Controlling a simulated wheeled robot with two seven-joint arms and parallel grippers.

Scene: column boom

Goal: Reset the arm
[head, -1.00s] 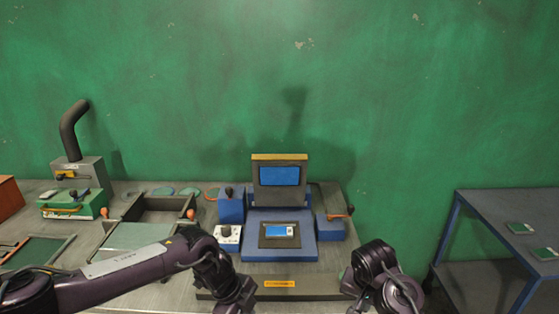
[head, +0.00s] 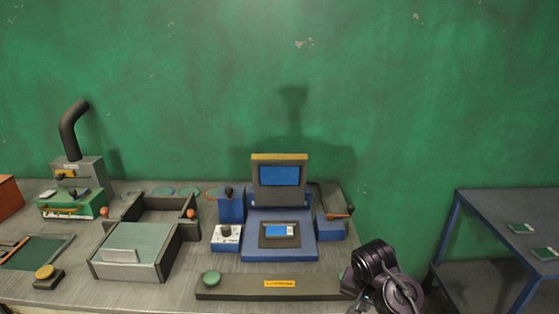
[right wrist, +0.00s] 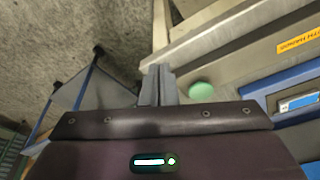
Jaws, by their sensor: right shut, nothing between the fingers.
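My right arm comes up at the lower right of the head view, folded, with its gripper (head: 360,303) low beside the right end of the grey bar. In the right wrist view its two grey fingers (right wrist: 158,84) are together and hold nothing. A green round button (right wrist: 201,91) shows just right of the fingers, apart from them in the picture. My left arm and gripper are not in the head view. The blue machine (head: 251,248) with a raised screen (head: 279,175) stands mid-bench, a small display device (head: 280,231) on its bed.
The grey bar (head: 245,291) at the bench front bears a yellow label and a green button (head: 211,278) at left. A grey tray (head: 163,270), a yellow-topped button (head: 45,272) and a green machine (head: 73,203) are at left. A blue-legged table (head: 490,204) stands right.

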